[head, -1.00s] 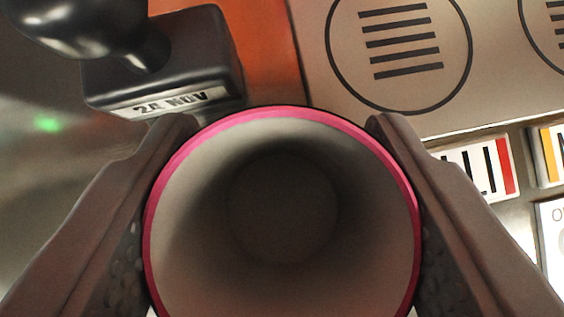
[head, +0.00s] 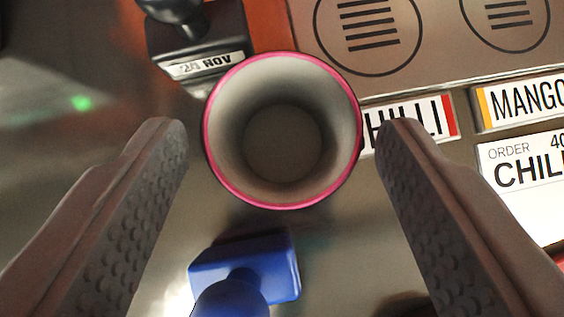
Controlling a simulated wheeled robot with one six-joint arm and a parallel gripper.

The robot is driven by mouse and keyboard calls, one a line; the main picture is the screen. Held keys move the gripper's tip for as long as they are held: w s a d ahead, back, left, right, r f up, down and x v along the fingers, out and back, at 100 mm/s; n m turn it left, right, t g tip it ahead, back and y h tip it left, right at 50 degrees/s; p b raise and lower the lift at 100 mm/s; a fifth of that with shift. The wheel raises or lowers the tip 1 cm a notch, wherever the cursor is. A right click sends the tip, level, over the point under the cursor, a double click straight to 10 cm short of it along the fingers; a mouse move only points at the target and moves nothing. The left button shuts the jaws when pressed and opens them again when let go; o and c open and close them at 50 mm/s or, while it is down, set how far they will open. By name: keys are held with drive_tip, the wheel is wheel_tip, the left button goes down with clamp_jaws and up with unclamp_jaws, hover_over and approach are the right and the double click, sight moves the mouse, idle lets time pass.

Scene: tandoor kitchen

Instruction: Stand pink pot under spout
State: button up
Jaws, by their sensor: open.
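The pink pot (head: 282,200) stands upright in the head view, seen from above, with a pink rim and a pale, empty inside. My gripper (head: 278,135) is open, its two textured fingers apart on either side and nearer the camera than the pot. Neither finger appears to touch the pot. A black block with a rounded knob (head: 195,45) and a date label is just behind the pot to the left. I cannot make out a spout with certainty.
A metal panel with two circled line marks (head: 368,28) lies at the back right. Labels reading CHILLI (head: 412,116) and MANGO (head: 525,100) and an order card (head: 525,165) lie right. A blue block with a handle (head: 270,268) is in front. The left surface looks clear.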

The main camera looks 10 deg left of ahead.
drive_tip(key=v, duration=0.7)
drive_tip(key=shift+s+r, duration=0.1)
drive_tip(key=shift+r, duration=0.05)
